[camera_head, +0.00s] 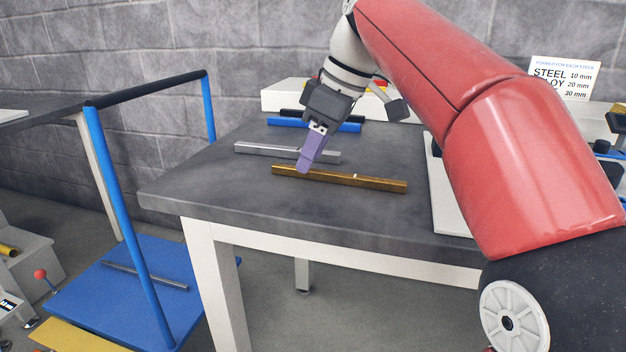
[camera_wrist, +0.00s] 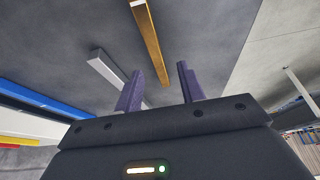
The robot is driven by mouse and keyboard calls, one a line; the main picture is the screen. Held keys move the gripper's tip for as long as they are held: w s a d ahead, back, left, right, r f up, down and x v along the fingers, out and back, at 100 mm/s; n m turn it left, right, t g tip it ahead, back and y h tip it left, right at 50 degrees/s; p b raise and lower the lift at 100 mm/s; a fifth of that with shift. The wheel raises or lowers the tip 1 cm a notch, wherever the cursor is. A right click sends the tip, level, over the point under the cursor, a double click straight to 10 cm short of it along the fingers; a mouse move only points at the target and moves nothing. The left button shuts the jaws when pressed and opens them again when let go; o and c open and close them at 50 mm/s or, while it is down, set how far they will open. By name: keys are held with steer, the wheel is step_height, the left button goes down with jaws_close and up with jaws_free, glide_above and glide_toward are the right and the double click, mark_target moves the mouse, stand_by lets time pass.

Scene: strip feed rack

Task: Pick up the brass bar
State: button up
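The brass bar (camera_head: 365,181) lies flat on the dark table top, nearest the front of the loose bars. In the wrist view the brass bar (camera_wrist: 150,42) runs away from my gripper, its near end showing in the gap between the fingers. My gripper (camera_head: 304,168) has purple fingers pointing down over the left part of the bar in the head view. In the wrist view my gripper (camera_wrist: 160,82) is open, its two fingers apart with nothing held. The exact height of the fingertips over the bar cannot be told.
A silver bar (camera_head: 262,149) lies just behind the brass one, close to my fingers. A blue bar (camera_head: 340,126) lies farther back, by a white box (camera_head: 275,97). A blue cart (camera_head: 145,300) carrying a grey bar stands left. The table's front left is clear.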

mark_target(311, 169)
steer(key=shift+x, duration=0.9)
jaws_close()
steer(key=shift+r, duration=0.1)
step_height(311, 169, up, 10)
steer(key=p, duration=0.4)
steer(key=shift+d, duration=0.1)
